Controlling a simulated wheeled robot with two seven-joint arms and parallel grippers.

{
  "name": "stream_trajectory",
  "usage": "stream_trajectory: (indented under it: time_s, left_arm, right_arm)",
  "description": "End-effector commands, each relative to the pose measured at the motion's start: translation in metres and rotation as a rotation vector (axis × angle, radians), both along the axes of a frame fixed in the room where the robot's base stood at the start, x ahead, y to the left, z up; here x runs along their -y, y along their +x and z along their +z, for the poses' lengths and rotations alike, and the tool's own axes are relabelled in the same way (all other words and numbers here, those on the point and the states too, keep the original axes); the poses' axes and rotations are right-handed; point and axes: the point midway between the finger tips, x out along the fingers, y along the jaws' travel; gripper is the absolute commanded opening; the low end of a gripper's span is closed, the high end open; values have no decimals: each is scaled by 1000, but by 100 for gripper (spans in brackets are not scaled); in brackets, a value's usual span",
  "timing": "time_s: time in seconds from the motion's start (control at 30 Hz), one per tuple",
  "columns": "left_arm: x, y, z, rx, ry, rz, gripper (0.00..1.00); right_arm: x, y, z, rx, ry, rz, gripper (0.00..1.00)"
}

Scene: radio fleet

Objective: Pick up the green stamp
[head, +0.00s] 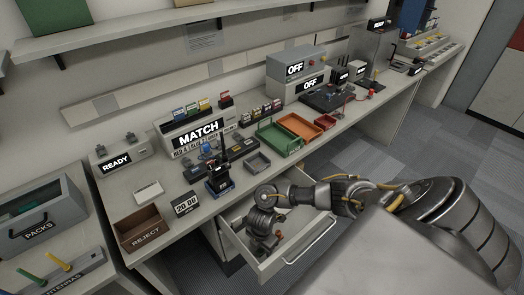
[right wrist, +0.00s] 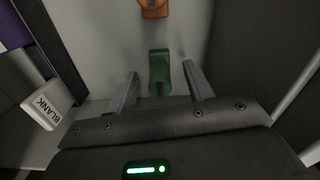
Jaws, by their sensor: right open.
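The green stamp (right wrist: 159,72) stands in the open drawer (head: 304,252). In the right wrist view it shows ahead of my right gripper (right wrist: 162,86), near the middle of the gap between the fingertips. The two fingers are apart, one on each side of the stamp's near end, and I see no grip on it. In the head view my right gripper (head: 262,242) reaches down into the drawer and hides the green stamp there. My left gripper is not in view.
An orange stamp (right wrist: 154,9) stands farther along in the drawer. A white block marked BLANK (right wrist: 47,106) lies to the left, beside dark dividers. Drawer walls are close around my right gripper. The bench above holds a REJECT bin (head: 143,230), trays and devices.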

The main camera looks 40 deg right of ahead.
Motion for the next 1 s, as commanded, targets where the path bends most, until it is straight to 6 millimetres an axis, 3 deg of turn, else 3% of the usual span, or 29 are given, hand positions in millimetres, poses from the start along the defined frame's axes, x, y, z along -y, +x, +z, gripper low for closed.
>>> stream_trajectory:
  time_s: [0.1, 0.33, 0.73, 1.0]
  left_arm:
    - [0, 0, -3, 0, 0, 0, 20]
    - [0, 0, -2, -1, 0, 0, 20]
    - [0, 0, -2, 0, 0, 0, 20]
    - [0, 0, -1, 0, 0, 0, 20]
  right_arm:
    - [0, 0, -10, -1, -1, 0, 52]
    - [0, 0, -10, 1, -1, 0, 52]
    - [0, 0, -10, 1, -1, 0, 1]
    - [0, 0, -7, 1, 0, 1, 0]
